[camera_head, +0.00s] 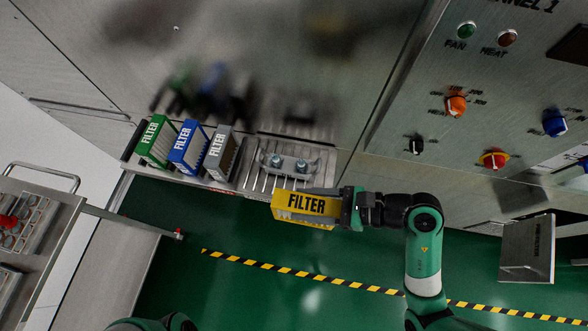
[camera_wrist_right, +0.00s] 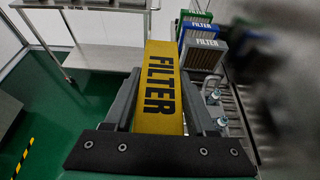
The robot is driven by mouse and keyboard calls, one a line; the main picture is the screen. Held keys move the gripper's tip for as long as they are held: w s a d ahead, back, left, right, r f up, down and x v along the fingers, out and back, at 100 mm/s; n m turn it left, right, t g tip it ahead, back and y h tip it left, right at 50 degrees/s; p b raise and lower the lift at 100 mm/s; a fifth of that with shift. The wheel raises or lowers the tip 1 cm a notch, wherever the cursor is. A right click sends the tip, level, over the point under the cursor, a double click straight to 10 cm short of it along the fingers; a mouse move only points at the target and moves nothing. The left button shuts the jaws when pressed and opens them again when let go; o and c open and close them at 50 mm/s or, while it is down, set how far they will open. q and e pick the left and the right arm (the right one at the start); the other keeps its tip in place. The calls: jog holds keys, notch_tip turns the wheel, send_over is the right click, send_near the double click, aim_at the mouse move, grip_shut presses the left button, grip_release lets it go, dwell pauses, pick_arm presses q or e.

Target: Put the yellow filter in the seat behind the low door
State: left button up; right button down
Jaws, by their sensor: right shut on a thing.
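The yellow filter (camera_head: 283,213), a block with "FILTER" in black, is clasped in my right gripper (camera_head: 343,208). It is held just in front of the steel shelf's right part. In the right wrist view, the yellow filter (camera_wrist_right: 160,58) lies between both fingers of the right gripper (camera_wrist_right: 162,95). A steel panel (camera_head: 527,248) juts out low on the machine's front at the right, apart from the filter; it looks like an open low door. The seat behind it is not visible. Part of my left arm shows at the bottom edge, but its gripper is out of view.
Green (camera_head: 156,141), blue (camera_head: 188,147) and grey (camera_head: 220,153) filters stand on the shelf (camera_head: 252,180), left of a metal fixture (camera_head: 285,163). A steel cart (camera_head: 60,225) is at the left. Control knobs (camera_head: 456,105) are at the upper right. The green floor (camera_head: 240,280) is open.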

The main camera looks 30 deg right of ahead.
jog(key=w+d+f+b, duration=0.4)
jog(key=w+d+f, duration=0.2)
jog(key=w+f, duration=0.4)
jog(key=shift+w+d+f, duration=0.2)
jog(key=shift+w+f, duration=0.15)
jog(key=shift+f, duration=0.85)
jog(key=shift+f, duration=0.2)
jog(key=shift+c, duration=1.1)
grip_release()
jog(key=shift+r, duration=0.1)
